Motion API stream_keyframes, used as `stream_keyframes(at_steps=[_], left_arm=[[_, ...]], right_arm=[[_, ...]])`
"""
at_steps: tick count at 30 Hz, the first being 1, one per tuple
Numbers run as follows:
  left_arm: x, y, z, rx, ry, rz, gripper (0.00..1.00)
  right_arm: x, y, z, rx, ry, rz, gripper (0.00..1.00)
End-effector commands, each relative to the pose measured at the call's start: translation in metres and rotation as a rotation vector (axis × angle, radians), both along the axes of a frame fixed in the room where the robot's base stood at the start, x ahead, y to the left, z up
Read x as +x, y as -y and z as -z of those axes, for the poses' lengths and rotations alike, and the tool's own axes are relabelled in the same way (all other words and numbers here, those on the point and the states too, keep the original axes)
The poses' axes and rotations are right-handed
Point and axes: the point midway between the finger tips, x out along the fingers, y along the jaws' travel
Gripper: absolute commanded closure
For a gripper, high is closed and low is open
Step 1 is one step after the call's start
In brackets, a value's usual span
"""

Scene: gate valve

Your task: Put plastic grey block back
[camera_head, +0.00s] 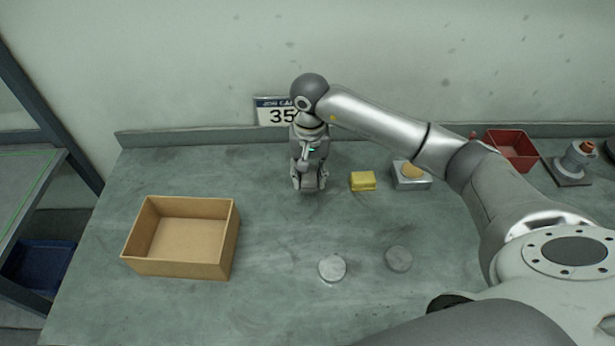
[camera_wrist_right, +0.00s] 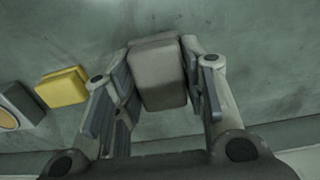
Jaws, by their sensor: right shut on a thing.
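My right gripper (camera_head: 309,187) points down at the table near the back wall. In the right wrist view, its fingers (camera_wrist_right: 158,85) are shut on a grey block (camera_wrist_right: 158,72), with one finger on each side. In the head view the block is hidden by the gripper. I cannot tell whether the block touches the table. A yellow block (camera_head: 362,181) lies just right of the gripper, and it also shows in the right wrist view (camera_wrist_right: 62,87). My left gripper is not in view.
A grey block with a round tan face (camera_head: 411,175) sits right of the yellow block. An open cardboard box (camera_head: 232,240) stands at left. Two round discs, one light (camera_head: 332,268) and one darker (camera_head: 398,258), lie in front. A red bin (camera_head: 512,149) and valve part (camera_head: 575,162) stand at back right.

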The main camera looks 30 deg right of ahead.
Motion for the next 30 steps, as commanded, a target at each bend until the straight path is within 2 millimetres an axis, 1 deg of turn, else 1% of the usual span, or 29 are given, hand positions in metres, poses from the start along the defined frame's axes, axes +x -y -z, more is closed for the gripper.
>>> stream_keyframes(at_steps=[2,5,7,9,12,15,22,26,27,30], left_arm=[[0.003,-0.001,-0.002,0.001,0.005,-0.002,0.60],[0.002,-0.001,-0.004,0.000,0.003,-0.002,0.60],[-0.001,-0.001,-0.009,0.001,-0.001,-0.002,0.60],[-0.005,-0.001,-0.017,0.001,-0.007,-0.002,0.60],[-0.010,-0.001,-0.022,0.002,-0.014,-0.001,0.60],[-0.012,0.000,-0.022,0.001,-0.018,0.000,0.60],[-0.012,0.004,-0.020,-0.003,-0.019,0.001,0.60],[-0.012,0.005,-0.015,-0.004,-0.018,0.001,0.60],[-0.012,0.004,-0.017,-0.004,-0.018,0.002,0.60],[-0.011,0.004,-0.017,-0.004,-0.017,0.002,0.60]], right_arm=[[0.004,0.000,0.004,0.001,0.000,0.001,0.87],[0.007,0.001,0.008,0.000,-0.001,0.001,0.87],[0.010,0.002,0.014,0.002,-0.004,0.001,0.87],[0.008,0.001,0.024,0.002,-0.006,0.000,0.87],[0.009,0.001,0.036,0.001,-0.003,0.001,0.87],[0.010,0.002,0.042,0.001,0.000,0.000,0.87],[0.010,0.002,0.043,0.000,0.002,0.000,0.87],[0.010,0.002,0.047,-0.001,0.002,0.000,0.87],[0.010,0.002,0.046,0.000,0.001,0.000,0.56],[0.010,0.002,0.045,0.000,0.001,0.000,0.43]])
